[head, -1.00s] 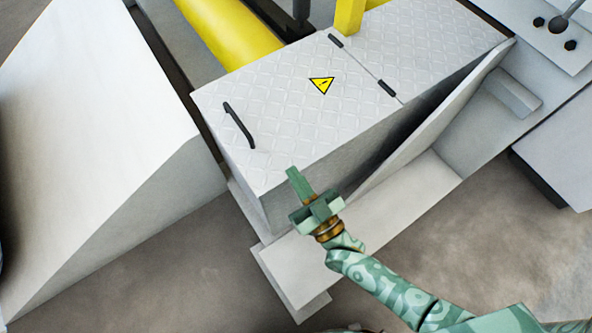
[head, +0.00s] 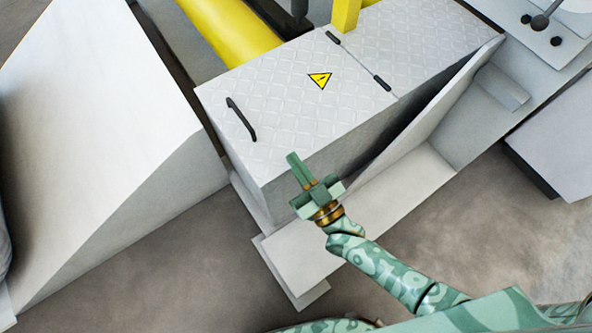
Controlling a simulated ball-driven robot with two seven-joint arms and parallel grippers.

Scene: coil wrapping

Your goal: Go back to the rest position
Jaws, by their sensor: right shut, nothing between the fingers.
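My right gripper (head: 301,169) is green and reaches in from the lower right on my patterned green arm. Its fingers are together and nothing is held between them. In the picture it overlaps the front corner of a grey box with a tread-plate lid (head: 290,100); I see no clear contact. The lid is shut, with a black handle (head: 241,119) and a yellow warning sign (head: 320,80) on it. My left gripper is not in view.
A large pale sloped block (head: 100,130) stands at the left. Bare brown floor (head: 150,265) lies in front.

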